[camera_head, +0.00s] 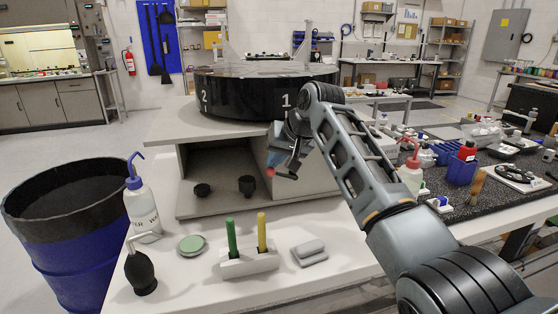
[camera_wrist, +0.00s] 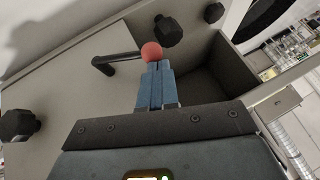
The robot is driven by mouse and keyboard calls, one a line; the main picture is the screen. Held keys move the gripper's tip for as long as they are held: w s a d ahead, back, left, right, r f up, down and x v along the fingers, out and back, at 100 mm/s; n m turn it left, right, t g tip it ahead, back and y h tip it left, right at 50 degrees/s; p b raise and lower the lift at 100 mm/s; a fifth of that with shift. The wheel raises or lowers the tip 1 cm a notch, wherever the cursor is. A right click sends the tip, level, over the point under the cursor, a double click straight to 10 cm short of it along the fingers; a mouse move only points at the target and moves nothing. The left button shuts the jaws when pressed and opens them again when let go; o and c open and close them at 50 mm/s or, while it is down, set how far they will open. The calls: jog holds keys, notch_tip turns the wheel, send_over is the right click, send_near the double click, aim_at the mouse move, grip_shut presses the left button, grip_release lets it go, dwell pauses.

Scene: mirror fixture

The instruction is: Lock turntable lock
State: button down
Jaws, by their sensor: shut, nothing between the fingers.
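The turntable (camera_head: 265,92) is a black drum marked 2 and 1, standing on the grey fixture box. A dark lever with a red ball end (camera_head: 270,172) shows at the box's right side, beside my gripper (camera_head: 274,158). In the wrist view the lever (camera_wrist: 118,60) is a bent black bar, and its red ball (camera_wrist: 152,52) lies right at the tips of my gripper (camera_wrist: 152,70). The blue fingers are together with nothing between them. I cannot tell whether they touch the ball.
Dark knobs (camera_head: 202,190) and (camera_head: 247,185) show at the box's open front. A wash bottle (camera_head: 141,205), a black blower bulb (camera_head: 140,272), a green disc (camera_head: 191,245) and a holder (camera_head: 249,264) with green and yellow sticks stand in front. A cluttered dark mat lies right.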

jog(key=shift+s+a+f, duration=0.1)
jog(key=shift+a+f, duration=0.15)
jog(key=shift+a, duration=0.05)
jog(key=shift+a+f, duration=0.1)
jog(key=shift+f, duration=0.05)
dwell(0.3)
jog(key=r+p, duration=0.3)
jog(key=w+r+p, duration=0.1)
jog(key=r, duration=0.1)
jog(key=shift+d+r, duration=0.1)
jog(key=shift+d, duration=0.2)
jog(key=a+b+v, duration=0.1)
jog(key=b+v, duration=0.1)
jog(key=v, duration=0.7)
jog(key=shift+s+r, duration=0.25)
jog(key=shift+s, duration=0.15)
